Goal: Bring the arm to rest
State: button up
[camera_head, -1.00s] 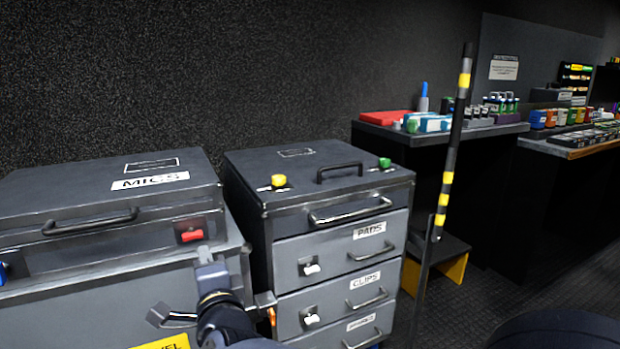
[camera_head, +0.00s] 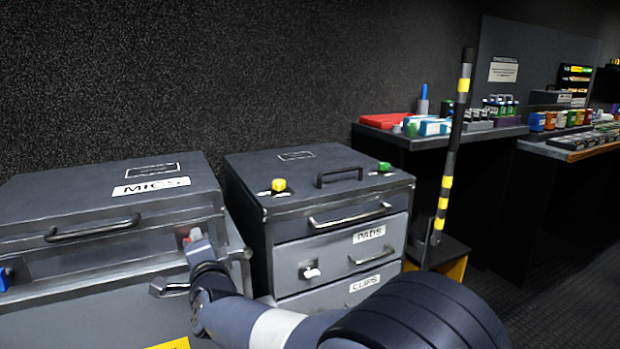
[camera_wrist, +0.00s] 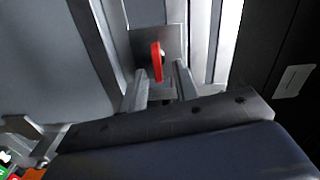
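My arm reaches in from the lower right in the head view. My gripper (camera_head: 196,250) is at the front of the grey case labelled MICS (camera_head: 110,195), just at the red latch (camera_head: 188,236), which it partly covers. In the wrist view my gripper (camera_wrist: 160,78) has its two fingers apart. The red latch (camera_wrist: 157,60) stands upright in the gap ahead of them, with no finger visibly closed on it. Whether a finger touches it cannot be told.
A drawer cabinet (camera_head: 290,228) with PADS and CLIPS drawers stands right of the case. A black and yellow striped pole (camera_head: 455,140) rises in front of a counter (camera_head: 400,138) holding small items. Dark floor (camera_head: 560,285) is open at lower right.

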jog(key=n+p, duration=0.2)
jog(key=p, duration=0.1)
jog(key=n+p, duration=0.3)
jog(key=p, duration=0.1)
jog(key=r+n+p, duration=0.1)
jog(key=n+p, duration=0.1)
jog(key=p, duration=0.1)
jog(key=shift+a+p, duration=0.2)
jog(key=shift+p, duration=0.2)
jog(key=shift+f+n, duration=0.15)
jog(key=shift+n, duration=0.35)
